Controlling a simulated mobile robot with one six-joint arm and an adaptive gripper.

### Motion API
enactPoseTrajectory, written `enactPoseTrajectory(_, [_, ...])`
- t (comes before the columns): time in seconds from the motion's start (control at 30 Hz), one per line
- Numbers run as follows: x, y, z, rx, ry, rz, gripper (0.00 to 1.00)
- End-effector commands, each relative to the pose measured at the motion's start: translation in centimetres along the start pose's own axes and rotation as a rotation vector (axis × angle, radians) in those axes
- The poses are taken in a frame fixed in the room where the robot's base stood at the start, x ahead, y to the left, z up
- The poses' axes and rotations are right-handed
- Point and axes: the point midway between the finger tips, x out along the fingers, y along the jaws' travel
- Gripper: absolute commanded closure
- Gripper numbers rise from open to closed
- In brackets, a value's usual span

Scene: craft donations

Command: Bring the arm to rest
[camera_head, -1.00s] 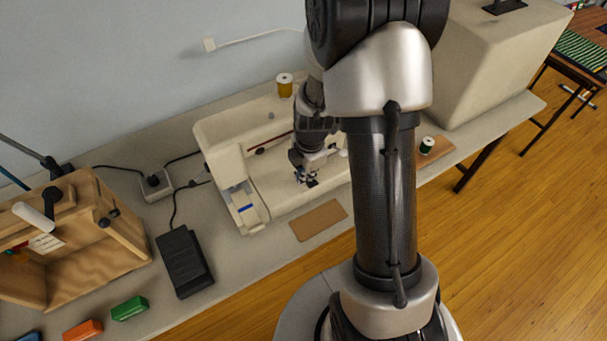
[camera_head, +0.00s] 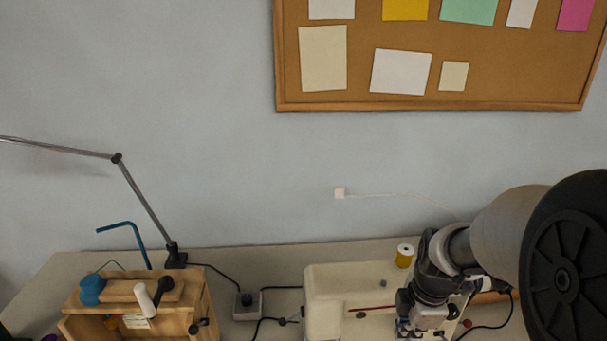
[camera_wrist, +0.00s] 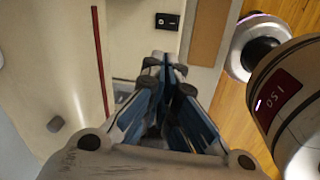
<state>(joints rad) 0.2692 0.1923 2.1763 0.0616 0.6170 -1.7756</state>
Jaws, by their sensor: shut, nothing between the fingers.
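My gripper (camera_head: 406,328) is at the lower right of the head view, in front of or over the cream sewing machine (camera_head: 325,290). In the wrist view my gripper (camera_wrist: 166,62) points away from the camera with its blue-lined fingers together and nothing between them. The cream body of the machine (camera_wrist: 60,85) with a red stripe lies beyond the fingers. Whether the fingers touch the machine cannot be told. My arm covers the right part of the machine in the head view.
A yellow thread spool (camera_head: 404,256) stands behind the machine. A wooden box (camera_head: 200,310) stands at the lower left, with a lamp arm (camera_head: 146,203) behind it. A power strip (camera_head: 247,304) lies between. A cork board (camera_head: 350,95) hangs on the wall.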

Motion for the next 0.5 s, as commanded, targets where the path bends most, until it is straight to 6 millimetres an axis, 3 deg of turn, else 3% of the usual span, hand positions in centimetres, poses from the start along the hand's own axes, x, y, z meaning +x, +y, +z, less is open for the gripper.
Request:
enactPoseTrajectory(0.03, [-2.1,-0.5,-0.9,0.077,-0.001,0.026,1.0])
enactPoseTrajectory(0.2, [-8.3,-4.0,-3.9,0.459,0.022,0.091,1.0])
enactPoseTrajectory(0.4, [-13.3,-9.7,-6.5,0.927,0.09,0.152,1.0])
enactPoseTrajectory(0.5, [-14.7,-12.3,-7.2,1.132,0.132,0.168,1.0])
